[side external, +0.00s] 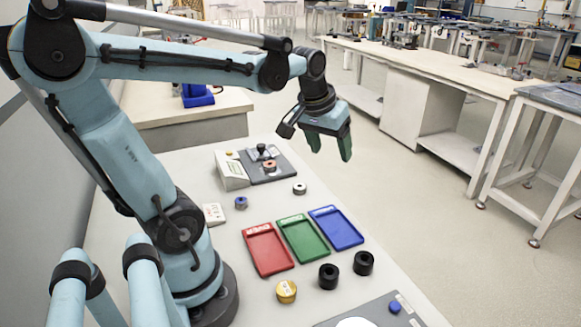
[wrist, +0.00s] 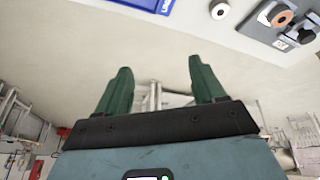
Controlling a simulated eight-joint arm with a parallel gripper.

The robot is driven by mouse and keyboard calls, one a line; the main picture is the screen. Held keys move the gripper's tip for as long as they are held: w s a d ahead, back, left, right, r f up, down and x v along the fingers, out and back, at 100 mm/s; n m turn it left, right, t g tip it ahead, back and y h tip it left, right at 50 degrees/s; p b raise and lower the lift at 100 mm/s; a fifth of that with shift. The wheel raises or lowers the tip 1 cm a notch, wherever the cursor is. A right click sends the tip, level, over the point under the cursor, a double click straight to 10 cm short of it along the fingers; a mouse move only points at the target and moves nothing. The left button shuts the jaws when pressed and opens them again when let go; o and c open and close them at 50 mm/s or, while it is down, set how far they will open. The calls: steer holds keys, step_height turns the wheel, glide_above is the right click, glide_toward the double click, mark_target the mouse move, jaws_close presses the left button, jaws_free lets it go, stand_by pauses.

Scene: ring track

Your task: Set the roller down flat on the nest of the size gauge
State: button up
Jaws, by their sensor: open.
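The size gauge (side external: 278,177) is a dark plate with a pale sloped box (side external: 231,172) at its left, at the far end of the table. A copper-coloured ring-shaped roller (side external: 270,167) sits on the gauge and appears to lie flat; whether it is fully in the nest I cannot tell. It also shows in the wrist view (wrist: 282,17), beside a dark knobbed part (wrist: 300,35). A pale roller (side external: 299,188) and a blue roller (side external: 241,203) stand apart on the table. My gripper (side external: 330,148) is open and empty, raised to the right of the gauge.
Red (side external: 268,252), green (side external: 303,240) and blue (side external: 337,228) trays lie mid-table. Two black cylinders (side external: 328,276) (side external: 363,263) and a yellow one (side external: 286,291) stand nearer. A grey plate with a blue knob (side external: 395,307) is at the front. A white card (side external: 214,214) lies left.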

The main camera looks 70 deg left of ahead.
steer(key=s+d+f+m+t, duration=0.1)
steer(key=s+d+m, duration=0.1)
steer(key=d, duration=0.4)
steer(key=s+d+f+m+t+h, duration=0.1)
steer(key=d+f+m+t, duration=0.1)
steer(key=d+m, duration=0.2)
steer(key=shift+s+d+h, duration=0.3)
steer(key=shift+s+d, duration=0.05)
steer(key=shift+d, duration=0.55)
